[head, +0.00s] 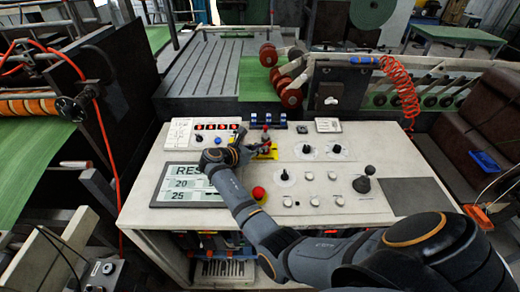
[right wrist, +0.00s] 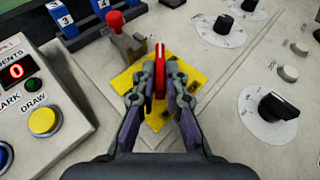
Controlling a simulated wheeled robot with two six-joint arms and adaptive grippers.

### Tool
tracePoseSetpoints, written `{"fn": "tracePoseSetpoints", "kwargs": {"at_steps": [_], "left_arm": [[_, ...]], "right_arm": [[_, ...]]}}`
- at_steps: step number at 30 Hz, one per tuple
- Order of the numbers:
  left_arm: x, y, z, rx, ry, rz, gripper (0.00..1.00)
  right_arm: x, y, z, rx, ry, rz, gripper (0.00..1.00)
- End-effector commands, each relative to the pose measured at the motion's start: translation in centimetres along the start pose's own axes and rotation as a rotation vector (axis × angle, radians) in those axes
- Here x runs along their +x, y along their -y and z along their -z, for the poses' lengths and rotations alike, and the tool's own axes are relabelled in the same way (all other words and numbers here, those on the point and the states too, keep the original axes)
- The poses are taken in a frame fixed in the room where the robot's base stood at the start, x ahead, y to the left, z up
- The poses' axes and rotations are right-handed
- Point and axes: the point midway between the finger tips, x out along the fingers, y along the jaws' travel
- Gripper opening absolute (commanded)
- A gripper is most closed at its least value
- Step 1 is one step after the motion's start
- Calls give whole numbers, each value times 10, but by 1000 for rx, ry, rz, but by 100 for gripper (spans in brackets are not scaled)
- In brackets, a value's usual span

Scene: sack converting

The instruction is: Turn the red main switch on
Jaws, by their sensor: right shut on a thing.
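The red main switch handle (right wrist: 160,72) stands on a yellow plate (right wrist: 122,82) on the control panel. In the right wrist view the handle points straight up the picture, away from my wrist. My right gripper (right wrist: 158,92) has one finger on each side of it and is shut on it. In the head view my right gripper (head: 260,149) reaches the yellow plate (head: 272,154) from the left and largely hides the switch. My left gripper is not in view.
A red-tipped lever (right wrist: 115,22) stands close beyond the yellow plate. Black dials (right wrist: 275,106) lie to the right. A yellow button (right wrist: 43,121) and a red digit display (right wrist: 16,71) lie left. A red mushroom button (head: 258,193) sits nearer on the panel.

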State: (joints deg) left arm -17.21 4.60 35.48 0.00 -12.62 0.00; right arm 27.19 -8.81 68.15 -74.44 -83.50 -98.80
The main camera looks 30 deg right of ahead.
Motion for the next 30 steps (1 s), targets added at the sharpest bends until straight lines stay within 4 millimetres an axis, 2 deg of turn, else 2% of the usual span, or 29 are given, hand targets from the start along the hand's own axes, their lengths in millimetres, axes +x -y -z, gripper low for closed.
{"fn": "tracePoseSetpoints", "kwargs": {"at_steps": [10,11,15,16,25,30], "left_arm": [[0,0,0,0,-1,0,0],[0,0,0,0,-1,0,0],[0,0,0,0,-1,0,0],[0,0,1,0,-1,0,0],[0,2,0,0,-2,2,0],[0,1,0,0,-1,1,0]], "right_arm": [[0,0,0,2,-1,2,0],[0,0,0,2,-1,2,14],[0,0,0,1,-1,2,33],[0,0,0,1,-1,2,34],[-1,0,-2,2,-1,1,34],[-11,0,-28,6,-1,1,34]]}}
